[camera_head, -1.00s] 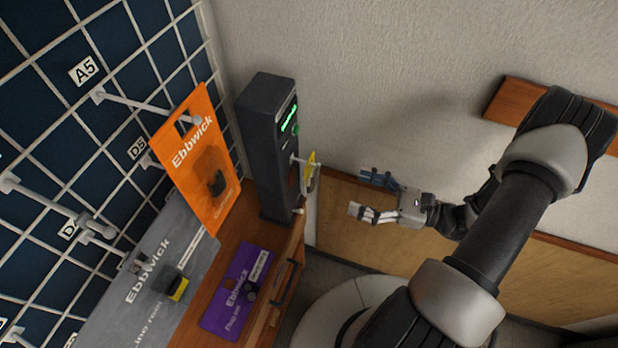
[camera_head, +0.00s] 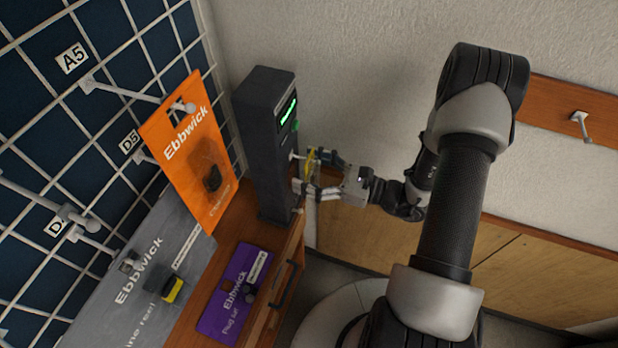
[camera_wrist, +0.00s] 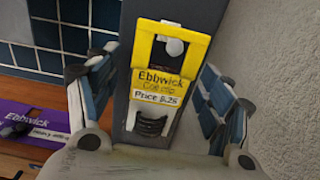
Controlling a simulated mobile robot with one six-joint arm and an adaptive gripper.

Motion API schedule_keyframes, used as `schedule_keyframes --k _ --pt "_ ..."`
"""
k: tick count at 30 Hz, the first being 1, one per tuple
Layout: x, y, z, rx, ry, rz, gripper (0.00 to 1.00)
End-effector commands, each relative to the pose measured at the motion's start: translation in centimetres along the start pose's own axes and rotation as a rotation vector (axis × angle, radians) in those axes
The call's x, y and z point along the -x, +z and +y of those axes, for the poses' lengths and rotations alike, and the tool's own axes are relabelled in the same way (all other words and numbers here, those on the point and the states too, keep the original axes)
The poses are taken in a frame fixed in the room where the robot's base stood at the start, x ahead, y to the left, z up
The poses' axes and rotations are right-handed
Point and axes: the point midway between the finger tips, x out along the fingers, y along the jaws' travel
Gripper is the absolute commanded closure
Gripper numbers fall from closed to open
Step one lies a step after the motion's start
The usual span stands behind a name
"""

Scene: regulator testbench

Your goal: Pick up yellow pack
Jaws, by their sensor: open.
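The yellow pack (camera_wrist: 159,70) hangs on a peg on the dark grey testbench column (camera_wrist: 200,14). In the wrist view it faces me, with "Ebbwick" and a price on its label and black parts in it. In the head view the yellow pack (camera_head: 311,162) shows edge-on, partly hidden by my gripper. My gripper (camera_head: 309,174) is open, with its fingers around the pack's place at the column. In the wrist view my gripper (camera_wrist: 158,95) has one finger on each side of the pack, with gaps between, so neither finger appears to touch it.
An orange pack (camera_head: 195,150) hangs on the wire grid at left. A grey pack (camera_head: 140,290) is below it. A purple pack (camera_head: 235,292) lies on the wooden cabinet top. The wall (camera_head: 370,70) is close on the right of the column.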

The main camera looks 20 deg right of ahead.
Motion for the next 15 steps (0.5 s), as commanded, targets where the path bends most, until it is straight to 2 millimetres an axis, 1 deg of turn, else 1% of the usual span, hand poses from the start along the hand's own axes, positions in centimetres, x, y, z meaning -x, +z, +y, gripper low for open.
schedule_keyframes --k 6,15 --pt "-0.10 0.05 -0.03 0.000 -0.001 0.000 0.27" --pt "-0.08 0.03 -0.02 0.000 -0.001 0.000 0.46"
